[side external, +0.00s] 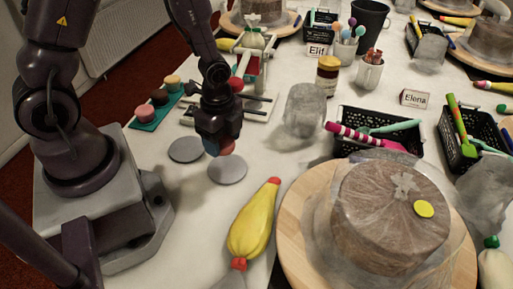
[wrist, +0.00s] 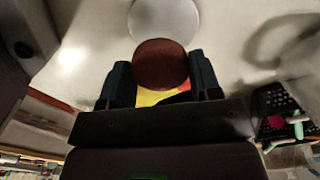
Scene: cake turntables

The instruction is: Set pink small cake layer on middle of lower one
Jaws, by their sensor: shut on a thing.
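My gripper (side external: 218,146) points down over the work surface, just above and left of a round grey disc (side external: 228,171). It is shut on a small round reddish layer (side external: 227,148), which looks dark red-brown between the two fingers in the wrist view (wrist: 160,64). A pale disc (wrist: 165,19) lies beyond it there. A second grey disc (side external: 185,149) lies to the left, with nothing visible on it. A pink small layer (side external: 145,113) sits on a green tray (side external: 147,126) beside a dark brown and a yellow one. I cannot tell whether the held layer touches anything below.
A yellow piping bag (side external: 251,228) lies right of and in front of the discs. A wrapped brown cake (side external: 390,215) stands on a wooden turntable (side external: 294,230) at front right. A cloudy translucent cup (side external: 304,108) and black baskets (side external: 380,128) stand farther right.

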